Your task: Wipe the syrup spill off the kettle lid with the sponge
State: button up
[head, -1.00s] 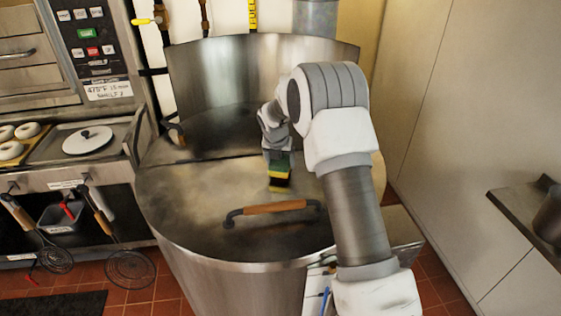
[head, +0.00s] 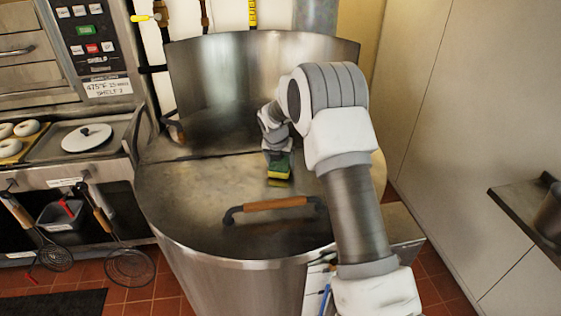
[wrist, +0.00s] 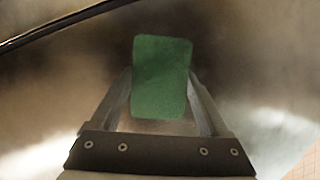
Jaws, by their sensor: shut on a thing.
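My gripper (head: 275,156) is over the back middle of the kettle lid, shut on a sponge (head: 279,167) with a green and a yellow layer. In the wrist view the sponge's green face (wrist: 161,78) sits between the two fingers. The kettle lid (head: 190,195) is a broad, shiny metal disc with mottled, cloudy marks. A yellowish patch shows just below the sponge; I cannot tell whether it is a reflection or syrup. No distinct spill stands out. I cannot tell whether the sponge touches the lid.
A wooden lid handle (head: 275,205) on dark brackets stands up in front of the sponge. A tall metal back panel (head: 215,85) rises behind the lid. A shelf (head: 525,205) is at right.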

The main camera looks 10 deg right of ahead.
aim_at(283, 170)
jog(key=shift+f, duration=0.25)
jog(key=shift+s, duration=0.1)
jog(key=shift+s+b, duration=0.35)
jog(key=shift+s, duration=1.6)
jog(key=shift+w+p, duration=1.15)
jog(key=shift+w, duration=0.9)
notch_tip(283, 170, up, 6)
jog(key=p, duration=0.5)
